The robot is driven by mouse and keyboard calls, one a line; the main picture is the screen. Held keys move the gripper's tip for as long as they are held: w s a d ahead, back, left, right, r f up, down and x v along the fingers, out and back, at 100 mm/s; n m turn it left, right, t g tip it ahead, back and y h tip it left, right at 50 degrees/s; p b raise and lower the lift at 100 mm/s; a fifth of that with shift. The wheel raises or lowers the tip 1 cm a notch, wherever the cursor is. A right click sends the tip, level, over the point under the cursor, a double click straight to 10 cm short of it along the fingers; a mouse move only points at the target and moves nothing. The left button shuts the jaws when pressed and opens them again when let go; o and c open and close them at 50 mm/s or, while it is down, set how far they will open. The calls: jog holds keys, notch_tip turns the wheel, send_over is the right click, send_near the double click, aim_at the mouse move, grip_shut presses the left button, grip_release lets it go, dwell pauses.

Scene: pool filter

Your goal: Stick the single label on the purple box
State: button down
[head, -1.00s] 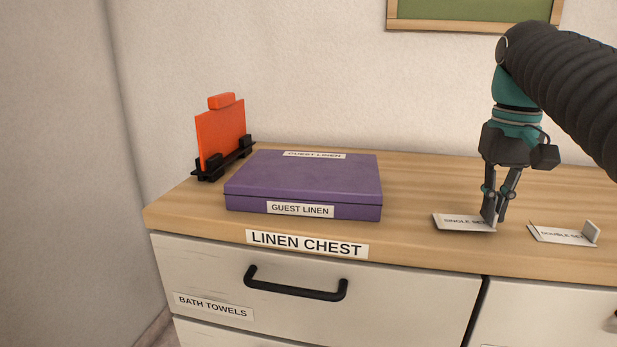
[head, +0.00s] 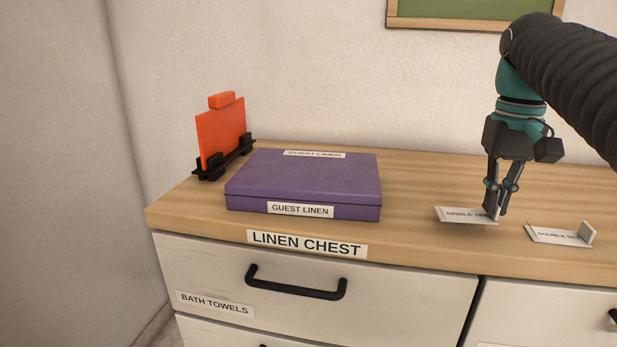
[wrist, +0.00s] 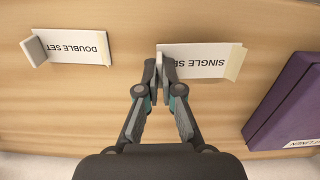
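The single label (head: 463,214) is a white card reading "SINGLE SET" with an upright tab at one end. It also shows in the wrist view (wrist: 205,63), with a cream strip at its far end. My gripper (head: 495,208) has its fingers closed around the tab, and in the wrist view the fingertips (wrist: 160,72) pinch it. The card seems to hang just above the worktop, right of the purple box. The purple box (head: 290,175) lies flat, with "GUEST LINEN" plates on its front and top. Its edge shows at right in the wrist view (wrist: 285,105).
A similar card reading "DOUBLE SET" (head: 558,236) lies to the right. An orange panel (head: 221,134) stands in a black holder (head: 225,160) behind the box's left end. The wooden worktop (head: 408,215) is clear between box and label.

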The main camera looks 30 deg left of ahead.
jog(key=shift+d+r+p, duration=0.2)
jog(key=shift+r+p, duration=0.15)
jog(key=shift+r, duration=0.35)
dwell(0.5)
jog(key=shift+r, duration=2.5)
